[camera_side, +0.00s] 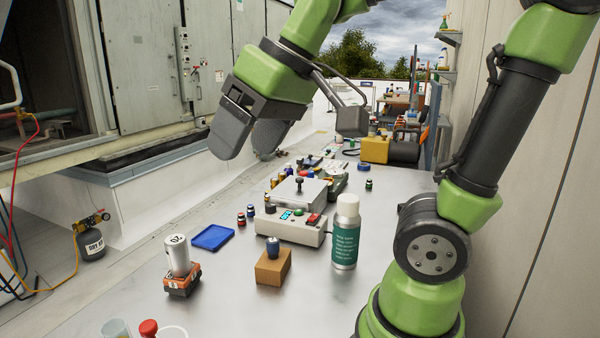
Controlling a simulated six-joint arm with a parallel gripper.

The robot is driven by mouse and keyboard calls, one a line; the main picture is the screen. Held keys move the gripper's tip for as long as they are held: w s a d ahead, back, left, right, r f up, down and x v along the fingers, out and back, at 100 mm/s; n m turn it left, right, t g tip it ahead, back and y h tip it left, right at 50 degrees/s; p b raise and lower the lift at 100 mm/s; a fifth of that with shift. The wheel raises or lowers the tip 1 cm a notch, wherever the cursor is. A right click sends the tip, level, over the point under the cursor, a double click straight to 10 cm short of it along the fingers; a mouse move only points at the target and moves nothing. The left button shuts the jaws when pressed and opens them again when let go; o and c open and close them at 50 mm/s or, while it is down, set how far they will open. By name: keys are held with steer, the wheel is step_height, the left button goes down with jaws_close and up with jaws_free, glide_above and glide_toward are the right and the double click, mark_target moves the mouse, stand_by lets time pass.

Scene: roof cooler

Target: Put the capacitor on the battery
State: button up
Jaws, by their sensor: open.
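The capacitor (178,255), a silver-white cylinder with dark printing, stands on end on top of the battery (182,282) at the lower left. The battery is an orange and black block lying on the table. The capacitor's lower end appears to rest on the battery's top. My gripper (248,143) is open and empty, with its two dark grey fingers apart. It hangs high above the table, up and to the right of the capacitor in the picture, and touches nothing.
A blue tray (212,237) lies behind the battery. To the right are a cardboard-brown block with a dark blue knob (272,267), a white control box (290,229) and a green-labelled spray bottle (345,234). A red-topped item (148,328) stands at the front edge. Several small parts crowd the back.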

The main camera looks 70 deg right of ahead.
steer(key=s+f+m+t, duration=0.1)
steer(key=s+f+m, duration=0.1)
steer(key=s, duration=0.4)
steer(key=shift+s+a+f+m, duration=0.35)
steer(key=shift+a+f+m, duration=0.05)
steer(key=shift+f, duration=0.3)
